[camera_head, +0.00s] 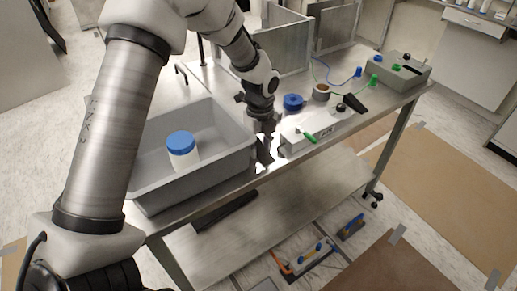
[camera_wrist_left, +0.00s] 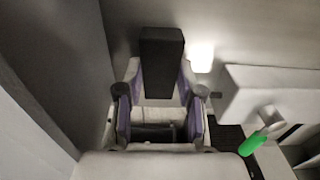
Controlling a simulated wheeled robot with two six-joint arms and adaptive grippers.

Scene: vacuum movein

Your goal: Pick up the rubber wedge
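The rubber wedge seems to be the black block (camera_wrist_left: 162,60) in the left wrist view. It stands out between and beyond the fingertips of my left gripper (camera_wrist_left: 160,88), which lie close along both its sides. I cannot tell whether they press on it. In the head view my left gripper (camera_head: 265,150) points down at the worktable, between the grey tub and the pale fixture. I cannot make out the wedge there. My right gripper is not in view.
The grey tub (camera_head: 221,153) holds a blue-lidded white jar (camera_head: 182,150). Right of the gripper are the pale fixture (camera_head: 318,132) with a green handle (camera_head: 306,135), a blue roll (camera_head: 293,102) and a tape ring (camera_head: 321,92). A grey box (camera_head: 398,72) stands at the table's far right.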

